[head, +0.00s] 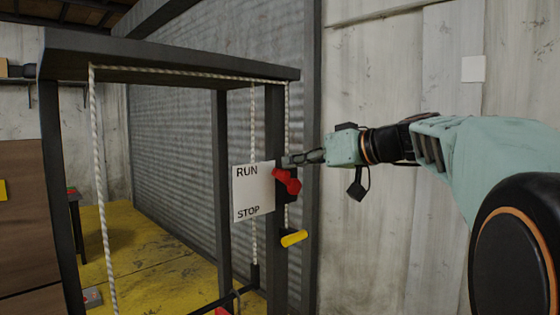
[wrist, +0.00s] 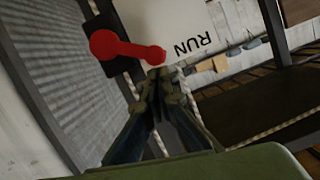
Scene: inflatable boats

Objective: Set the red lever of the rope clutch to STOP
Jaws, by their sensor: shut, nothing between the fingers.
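The red lever (head: 289,181) of the rope clutch sits on a dark post, just right of a white sign (head: 254,192) with RUN at its top and STOP at its bottom. The lever is nearer RUN in height. In the wrist view the red lever (wrist: 130,48) has a large round end against a black block and a smaller end near my fingertips. My gripper (head: 288,160) is shut and empty, just above the lever in the head view. It also shows in the wrist view (wrist: 162,76), close to the smaller end; I cannot tell if they touch.
A yellow handle (head: 294,238) sticks out below the lever. A white rope (head: 253,150) runs down the dark frame (head: 222,190) near the sign. A corrugated wall (head: 180,120) stands behind. The yellow floor (head: 150,250) at left looks mostly open.

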